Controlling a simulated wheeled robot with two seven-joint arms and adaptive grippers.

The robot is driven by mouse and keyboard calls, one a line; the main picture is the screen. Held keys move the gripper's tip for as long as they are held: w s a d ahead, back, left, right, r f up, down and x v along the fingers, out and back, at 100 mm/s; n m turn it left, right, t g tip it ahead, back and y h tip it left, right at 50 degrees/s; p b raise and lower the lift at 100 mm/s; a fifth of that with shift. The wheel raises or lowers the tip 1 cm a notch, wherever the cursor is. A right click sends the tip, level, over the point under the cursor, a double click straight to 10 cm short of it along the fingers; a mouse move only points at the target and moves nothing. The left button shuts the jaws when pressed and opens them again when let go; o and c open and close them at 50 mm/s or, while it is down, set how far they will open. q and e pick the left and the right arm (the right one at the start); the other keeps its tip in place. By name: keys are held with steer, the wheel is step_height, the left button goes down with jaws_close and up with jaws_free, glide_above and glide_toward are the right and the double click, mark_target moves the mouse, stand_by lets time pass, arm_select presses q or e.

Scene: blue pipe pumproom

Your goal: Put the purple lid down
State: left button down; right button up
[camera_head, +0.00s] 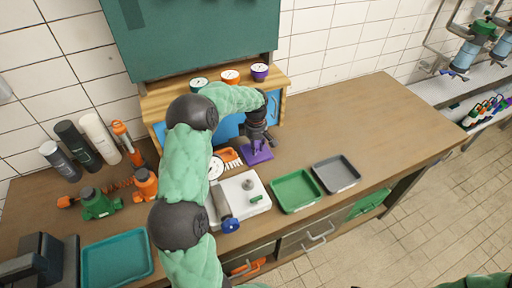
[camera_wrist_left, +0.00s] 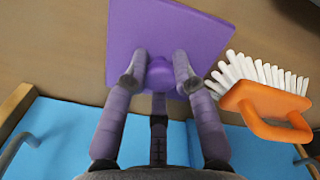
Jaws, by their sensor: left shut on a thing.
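The purple lid (camera_head: 259,154) is a flat square plate with a round knob. It is at the middle of the workbench, right of the brush. My left gripper (camera_head: 254,143) points down over it and is shut on its knob. The left wrist view shows the lid (camera_wrist_left: 165,30) flat beyond the fingertips of the left gripper (camera_wrist_left: 161,82), with the knob between them. I cannot tell whether the lid touches the bench. My right gripper is not in view.
An orange brush (camera_wrist_left: 265,108) with white bristles lies close beside the lid. A green tray (camera_head: 296,191) and a grey tray (camera_head: 336,174) stand to the right. A wooden shelf (camera_head: 278,83) with gauges is behind. The bench's right part is clear.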

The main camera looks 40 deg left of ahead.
arm_select(q)
steer(key=c, duration=1.4)
jaws_free()
steer(key=shift+f, duration=0.15)
steer(key=o, duration=0.4)
step_height(320, 180, up, 12)
steer(key=p, duration=0.2)
steer(key=shift+r, duration=0.2)
